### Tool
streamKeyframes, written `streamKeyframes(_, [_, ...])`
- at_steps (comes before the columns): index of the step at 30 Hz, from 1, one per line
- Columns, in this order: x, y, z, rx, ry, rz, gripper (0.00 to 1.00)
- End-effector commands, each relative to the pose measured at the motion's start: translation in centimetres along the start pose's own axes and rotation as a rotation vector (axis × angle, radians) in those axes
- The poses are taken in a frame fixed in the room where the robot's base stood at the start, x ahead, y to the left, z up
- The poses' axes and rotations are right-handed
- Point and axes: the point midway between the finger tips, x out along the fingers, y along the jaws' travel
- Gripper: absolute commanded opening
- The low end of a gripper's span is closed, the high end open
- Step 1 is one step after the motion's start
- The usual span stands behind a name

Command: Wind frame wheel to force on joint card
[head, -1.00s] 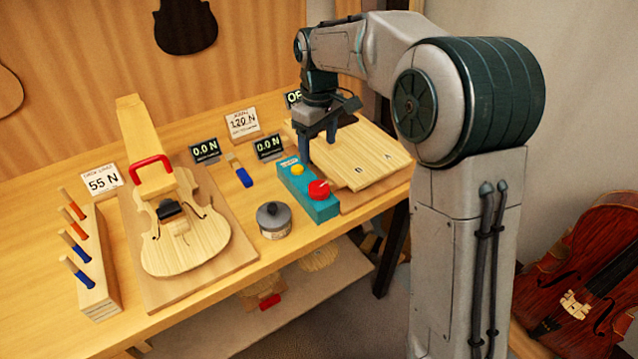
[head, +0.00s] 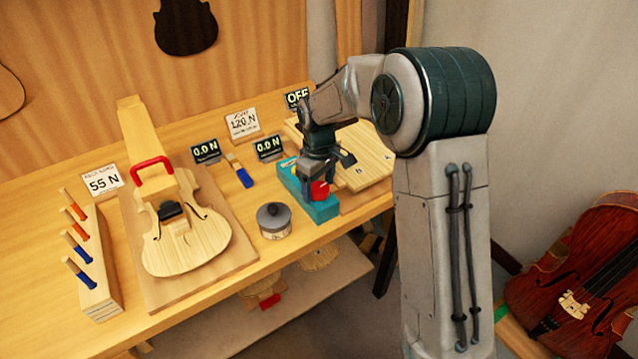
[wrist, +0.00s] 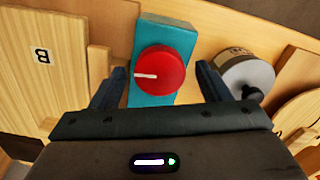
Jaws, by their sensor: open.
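The frame wheel, a round red knob with a white mark (wrist: 160,73), sits on a teal box (wrist: 183,38); its white mark points left in the wrist view. In the head view the red knob (head: 320,190) shows beside my gripper (head: 310,184) on the teal box (head: 318,212). My gripper (wrist: 163,82) is open over the box, its fingers on either side of the knob in the picture; I cannot tell whether they touch it. The joint card (head: 242,124) reads 120 N. The nearby display (head: 268,147) reads 0.0 N.
A grey-lidded jar (head: 273,220) stands close left of the box. Another display (head: 206,151) reads 0.0 N; one at the back (head: 297,98) reads OFF.

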Motion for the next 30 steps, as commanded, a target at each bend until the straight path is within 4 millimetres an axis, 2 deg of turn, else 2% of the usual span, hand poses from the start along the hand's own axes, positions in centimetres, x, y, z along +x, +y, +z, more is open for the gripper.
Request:
streamKeyframes(2, [-0.01,0.0,0.01,0.0,0.0,0.0,0.67])
streamKeyframes(6, [-0.02,0.0,0.01,0.0,0.0,0.0,0.28])
streamKeyframes(7, [-0.03,0.0,0.01,0.0,0.0,0.0,0.25])
streamKeyframes(13, [0.03,-0.01,0.0,0.029,0.0,0.0,0.25])
streamKeyframes(24, [0.03,0.02,0.03,0.336,-0.001,0.001,0.25])
streamKeyframes(30, [-0.05,0.03,0.03,0.388,-0.001,0.0,0.25])
